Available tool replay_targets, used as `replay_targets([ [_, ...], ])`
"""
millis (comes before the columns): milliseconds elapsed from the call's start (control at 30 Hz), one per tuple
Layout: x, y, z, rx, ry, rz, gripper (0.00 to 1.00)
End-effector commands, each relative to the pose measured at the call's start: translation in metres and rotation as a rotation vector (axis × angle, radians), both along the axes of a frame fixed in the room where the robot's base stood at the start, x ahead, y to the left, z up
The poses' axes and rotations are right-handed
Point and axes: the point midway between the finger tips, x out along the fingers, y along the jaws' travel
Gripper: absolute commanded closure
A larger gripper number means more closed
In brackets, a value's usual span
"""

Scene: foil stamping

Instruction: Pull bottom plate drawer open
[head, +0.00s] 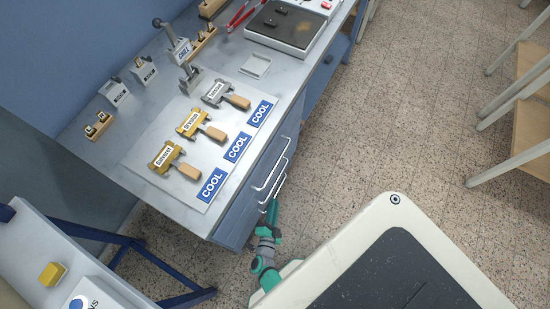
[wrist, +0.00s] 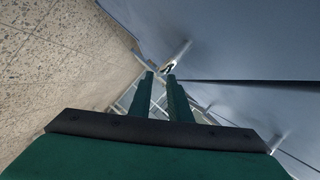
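The blue drawer unit (head: 240,215) is under the front edge of the workbench. Its drawer fronts are seen steeply from above and look closed. Two pale bar handles stick out, an upper one (head: 272,170) and a lower one (head: 276,188). I cannot tell clearly which belongs to the bottom plate drawer. My teal gripper (head: 272,208) is low beside the drawer fronts, by the lower handle. In the wrist view its two fingers (wrist: 160,76) stand apart with a gap. A pale handle end (wrist: 174,60) lies just beyond the tips; no grip on it shows.
The bench top holds a pale mat (head: 165,150) with several wooden-handled stamps and blue COOL labels. A hot plate (head: 287,25) is at the back. Blue-framed furniture (head: 130,255) stands at lower left, wooden shelving (head: 515,110) at right. Speckled floor (head: 370,130) between is clear.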

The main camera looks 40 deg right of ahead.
Motion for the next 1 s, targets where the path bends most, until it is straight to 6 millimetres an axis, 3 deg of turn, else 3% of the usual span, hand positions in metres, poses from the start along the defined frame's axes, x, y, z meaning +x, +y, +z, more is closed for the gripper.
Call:
replay_targets([
  [300, 0.032, -0.032, -0.01, 0.0, 0.0, 0.007, 0.83],
  [767, 0.039, -0.04, -0.012, 0.0, 0.001, 0.007, 0.83],
  [833, 0.038, -0.04, -0.012, 0.0, 0.001, 0.007, 1.0],
  [1000, 0.038, -0.04, -0.012, 0.0, 0.001, 0.007, 1.0],
])
